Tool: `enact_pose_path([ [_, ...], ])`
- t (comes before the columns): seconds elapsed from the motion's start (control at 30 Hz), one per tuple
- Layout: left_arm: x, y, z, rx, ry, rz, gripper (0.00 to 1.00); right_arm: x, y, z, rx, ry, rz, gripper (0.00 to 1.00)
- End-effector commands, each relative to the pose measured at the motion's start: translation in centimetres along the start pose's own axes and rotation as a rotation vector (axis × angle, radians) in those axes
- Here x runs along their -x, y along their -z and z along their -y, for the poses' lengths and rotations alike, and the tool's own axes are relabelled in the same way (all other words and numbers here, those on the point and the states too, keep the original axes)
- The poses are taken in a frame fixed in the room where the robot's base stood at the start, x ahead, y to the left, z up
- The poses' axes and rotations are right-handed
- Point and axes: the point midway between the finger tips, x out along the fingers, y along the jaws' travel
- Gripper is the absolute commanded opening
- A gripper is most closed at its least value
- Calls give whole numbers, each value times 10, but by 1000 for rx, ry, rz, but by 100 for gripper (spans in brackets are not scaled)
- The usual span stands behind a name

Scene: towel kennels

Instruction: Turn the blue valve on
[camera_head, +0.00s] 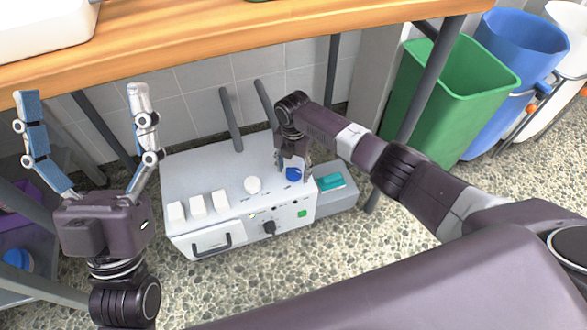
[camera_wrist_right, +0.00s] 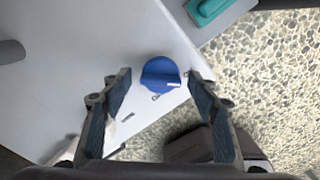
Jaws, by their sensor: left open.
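The blue valve (camera_head: 293,174) is a round knob on the top right of a grey-white machine box (camera_head: 190,165). In the right wrist view the blue valve (camera_wrist_right: 160,75) lies between and just beyond my fingertips, with a white mark on its lower right. My right gripper (camera_head: 294,160) is right above the valve, pointing down. In the wrist view my right gripper (camera_wrist_right: 160,80) has its fingers apart on either side of the knob, with gaps showing. My left gripper (camera_head: 82,95) is raised at the left, open and empty, away from the box.
The box also carries a round white knob (camera_head: 252,185), several white blocks, a black dial (camera_head: 269,227) and a green button (camera_head: 302,213). A grey case with a teal handle (camera_head: 331,181) stands beside it. A wooden table (camera_head: 250,32) is above. Green (camera_head: 455,90) and blue (camera_head: 515,60) bins stand right.

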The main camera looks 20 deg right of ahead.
Motion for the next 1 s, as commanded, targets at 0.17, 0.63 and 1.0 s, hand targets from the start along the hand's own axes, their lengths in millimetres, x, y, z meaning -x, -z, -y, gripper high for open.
enact_pose_path([
  [0.17, 0, -1, 0, -1, 0, 2, 86, 0, -1, 0, -2, 0, 1, 54],
  [0.63, 0, 0, 0, -1, 0, 1, 86, 61, -2, -1, 0, -4, 4, 54],
  [1.0, 0, 0, 0, 0, 0, 0, 86, 116, 0, 0, 0, 0, 0, 54],
])
